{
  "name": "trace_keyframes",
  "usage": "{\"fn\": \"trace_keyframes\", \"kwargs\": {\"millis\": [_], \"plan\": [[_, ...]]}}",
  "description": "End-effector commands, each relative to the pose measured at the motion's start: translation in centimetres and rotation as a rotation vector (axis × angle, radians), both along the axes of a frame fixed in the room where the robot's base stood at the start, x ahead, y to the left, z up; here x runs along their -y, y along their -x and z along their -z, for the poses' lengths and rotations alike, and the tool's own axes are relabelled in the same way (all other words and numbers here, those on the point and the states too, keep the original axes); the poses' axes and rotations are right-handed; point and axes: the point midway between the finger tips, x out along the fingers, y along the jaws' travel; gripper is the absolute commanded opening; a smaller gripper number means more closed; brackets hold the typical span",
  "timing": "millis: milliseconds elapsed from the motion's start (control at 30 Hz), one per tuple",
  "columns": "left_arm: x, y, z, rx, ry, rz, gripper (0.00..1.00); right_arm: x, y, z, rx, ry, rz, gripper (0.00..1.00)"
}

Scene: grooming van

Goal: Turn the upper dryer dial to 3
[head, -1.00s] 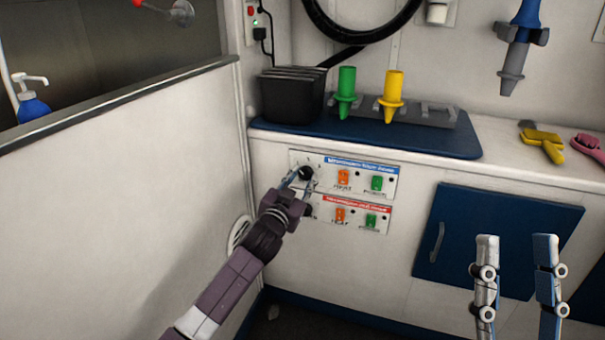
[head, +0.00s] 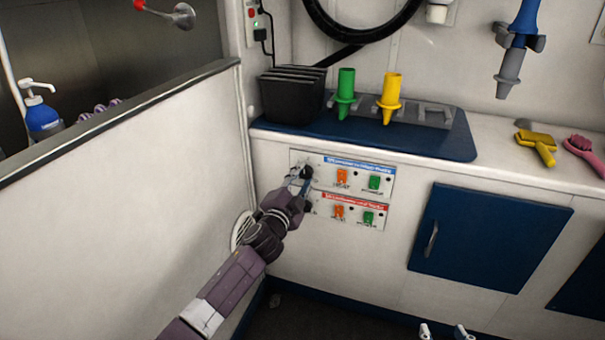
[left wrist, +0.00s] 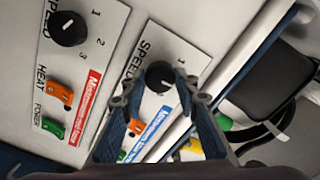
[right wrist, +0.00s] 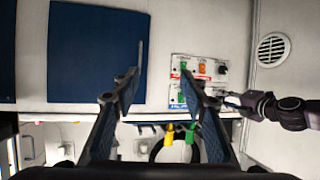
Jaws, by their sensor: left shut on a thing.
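The upper dryer panel (head: 345,176) has a blue label, an orange heat switch, a green power switch and a black speed dial (head: 306,172). My left gripper (head: 300,180) is at this dial. In the left wrist view the fingers of my left gripper (left wrist: 158,100) are shut on the upper dial (left wrist: 160,76). A "1" shows beside it; its other numbers are hidden and I cannot read its pointer. The lower red-labelled panel has its own dial (left wrist: 68,28), apart from the fingers. My right gripper (right wrist: 165,85) is open and empty; only its tips (head: 444,332) show in the head view.
A blue mat (head: 420,145) on the counter above holds a black bin (head: 292,95) and green and yellow nozzles. A blue cabinet door (head: 490,237) is right of the panels. A white partition (head: 120,220) stands close left of my left arm.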

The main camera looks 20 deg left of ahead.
Motion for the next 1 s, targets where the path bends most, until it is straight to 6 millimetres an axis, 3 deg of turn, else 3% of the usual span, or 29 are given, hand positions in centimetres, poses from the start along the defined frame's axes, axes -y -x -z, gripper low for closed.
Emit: {"fn": "trace_keyframes", "kwargs": {"millis": [200,400,1000], "plan": [[0.1,0.0,-0.1,0.006,-0.209,0.002,0.04,1.3,2.8,3.6,-0.198,0.047,0.015,0.4],[0.0,0.0,0.0,0.012,-0.399,0.002,0.04,2.2,5.4,6.0,-0.343,0.079,0.025,0.4],[0.0,0.0,0.0,0.031,-0.921,0.002,0.04,4.5,12.3,9.8,-0.659,0.146,0.048,0.4]]}}
